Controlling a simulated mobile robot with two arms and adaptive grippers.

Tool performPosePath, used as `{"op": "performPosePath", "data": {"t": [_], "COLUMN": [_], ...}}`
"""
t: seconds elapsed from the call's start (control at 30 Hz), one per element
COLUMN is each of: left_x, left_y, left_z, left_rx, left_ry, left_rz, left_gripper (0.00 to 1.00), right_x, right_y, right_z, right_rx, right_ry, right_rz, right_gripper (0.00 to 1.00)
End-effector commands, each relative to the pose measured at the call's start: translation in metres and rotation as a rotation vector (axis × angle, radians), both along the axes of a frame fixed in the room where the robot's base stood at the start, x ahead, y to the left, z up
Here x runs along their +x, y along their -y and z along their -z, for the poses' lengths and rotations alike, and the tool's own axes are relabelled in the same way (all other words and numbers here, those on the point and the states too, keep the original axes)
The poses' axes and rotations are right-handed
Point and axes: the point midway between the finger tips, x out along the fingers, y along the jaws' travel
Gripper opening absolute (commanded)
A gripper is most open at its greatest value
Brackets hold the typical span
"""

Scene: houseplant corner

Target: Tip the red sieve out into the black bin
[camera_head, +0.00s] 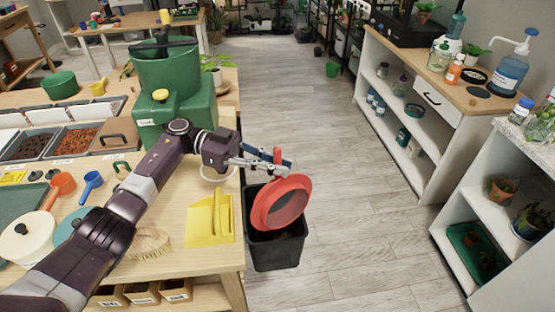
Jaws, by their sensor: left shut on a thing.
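The red sieve (281,205) hangs tilted over the black bin (275,253), its round face turned partly toward me. My left gripper (279,164) is shut on the sieve at its upper edge or handle; the exact grip is hard to make out. The black bin stands on the floor beside the table's right edge. Its open top is partly covered by the sieve, and dark contents show low in its mouth. I cannot tell whether anything is still in the sieve. My right gripper is not in view.
The wooden table (160,275) holds a yellow dustpan (209,220), a brush (148,244), a green machine (175,115), and trays of soil and bark. A white-sided shelf unit (419,130) stands at right. The wooden floor (330,150) between them is clear.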

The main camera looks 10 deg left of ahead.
Motion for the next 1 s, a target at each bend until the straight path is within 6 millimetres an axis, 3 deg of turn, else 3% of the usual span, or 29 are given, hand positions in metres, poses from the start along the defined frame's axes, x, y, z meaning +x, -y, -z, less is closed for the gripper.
{"op": "performPosePath", "data": {"t": [0.03,0.6,1.0], "left_x": [-0.004,-0.046,-0.079], "left_y": [0.003,0.041,0.072], "left_z": [-0.008,-0.004,0.015], "left_rx": [0.012,0.232,0.435], "left_ry": [0.015,0.254,0.470], "left_rz": [0.002,0.003,0.004], "left_gripper": [0.00,0.00,0.00], "right_x": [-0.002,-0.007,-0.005], "right_y": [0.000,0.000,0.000], "right_z": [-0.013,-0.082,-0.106], "right_rx": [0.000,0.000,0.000], "right_ry": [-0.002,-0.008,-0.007], "right_rz": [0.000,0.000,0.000], "right_gripper": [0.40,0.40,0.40]}}
